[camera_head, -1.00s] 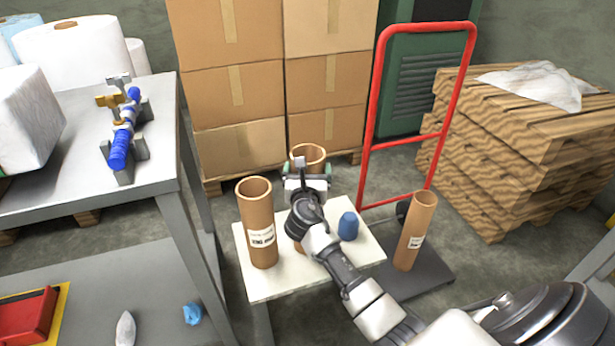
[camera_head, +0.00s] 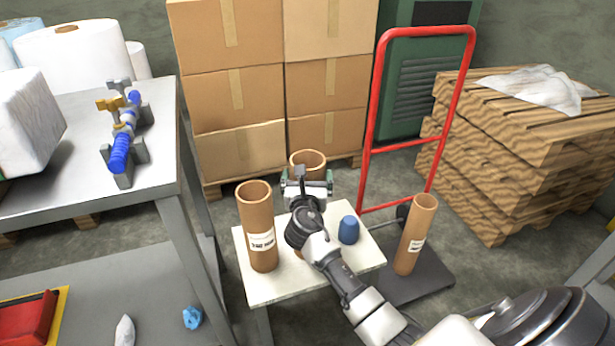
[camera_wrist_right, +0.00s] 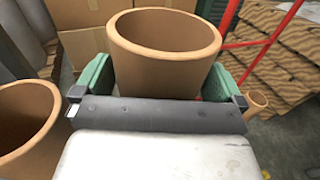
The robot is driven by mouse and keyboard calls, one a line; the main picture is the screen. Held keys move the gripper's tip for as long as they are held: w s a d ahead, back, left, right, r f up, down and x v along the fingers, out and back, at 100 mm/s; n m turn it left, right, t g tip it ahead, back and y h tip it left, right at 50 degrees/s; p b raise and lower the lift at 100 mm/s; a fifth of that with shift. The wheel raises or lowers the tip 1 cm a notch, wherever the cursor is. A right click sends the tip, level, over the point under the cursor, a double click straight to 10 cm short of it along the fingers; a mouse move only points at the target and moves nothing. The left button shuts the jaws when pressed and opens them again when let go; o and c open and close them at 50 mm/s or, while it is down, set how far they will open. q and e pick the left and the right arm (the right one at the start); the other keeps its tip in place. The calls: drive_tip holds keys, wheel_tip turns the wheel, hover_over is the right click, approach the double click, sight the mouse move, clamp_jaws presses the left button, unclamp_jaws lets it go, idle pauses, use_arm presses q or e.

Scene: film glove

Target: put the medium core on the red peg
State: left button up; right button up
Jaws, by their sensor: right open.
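A brown cardboard core (camera_head: 308,160) stands upright on the white-topped stand (camera_head: 285,291), its lower part hidden behind my right arm. My right gripper (camera_head: 307,186) is at its upper part, with open green fingers either side of it; the right wrist view shows this core (camera_wrist_right: 165,62) between them. A second core (camera_head: 257,228), with a label, stands upright on the stand's left. A slimmer core (camera_head: 415,235) stands at the right. I cannot tell for certain which is the medium one. A blue peg (camera_head: 348,230) shows on the stand. No red peg is visible. My left gripper is out of view.
A red hand truck (camera_head: 367,130) stands behind the stand, its dark base plate (camera_head: 425,281) at the right. Stacked boxes (camera_head: 238,100) rise behind. A grey bench (camera_head: 75,200) is at the left. Wooden pallets (camera_head: 480,165) are at the right.

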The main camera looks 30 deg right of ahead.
drive_tip(key=p+v, duration=0.1)
drive_tip(key=v, duration=0.9)
drive_tip(key=s+a+f+m+g+y, duration=0.2)
drive_tip(key=s+f+m+g+y, duration=0.1)
drive_tip(key=s+f+m, duration=0.4)
drive_tip(key=s+a+f+m+g+y, duration=0.1)
drive_tip(key=s+f+m+g+y, duration=0.15)
drive_tip(key=s+f+m, duration=0.55)
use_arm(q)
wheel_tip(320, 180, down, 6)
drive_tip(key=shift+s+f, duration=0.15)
use_arm(e)
drive_tip(key=s+a+f+m+g+y, duration=0.5)
drive_tip(key=s+a+f+m+g, duration=0.1)
drive_tip(key=s+f+m, duration=0.4)
drive_tip(key=shift+s+a+f+m, duration=0.3)
drive_tip(key=shift+s+a+m, duration=0.1)
drive_tip(key=shift+a+m, duration=0.4)
drive_tip(key=shift+d, duration=0.15)
use_arm(q)
drive_tip(key=shift+p, duration=0.3)
